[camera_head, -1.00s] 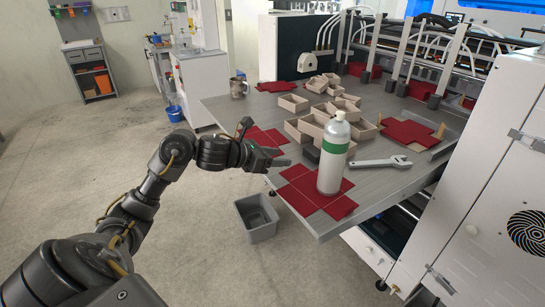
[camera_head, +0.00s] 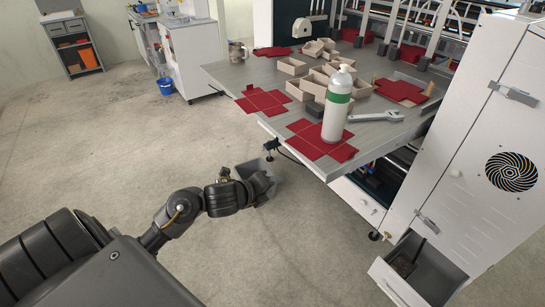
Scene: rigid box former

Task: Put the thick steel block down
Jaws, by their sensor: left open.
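A dark block (camera_head: 314,110), which looks like the thick steel block, sits on the grey table (camera_head: 225,75) beside the cardboard trays and left of the bottle. My left gripper (camera_head: 266,181) is below and in front of the table's front edge, apart from the block. My right gripper is out of view.
A white bottle with a green band (camera_head: 337,105) stands on a red cross-shaped blank (camera_head: 304,135) near the table's front corner. A wrench (camera_head: 375,117) lies to its right. Several cardboard trays (camera_head: 292,66) stand behind. An open drawer (camera_head: 425,268) juts out from the white machine (camera_head: 480,125).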

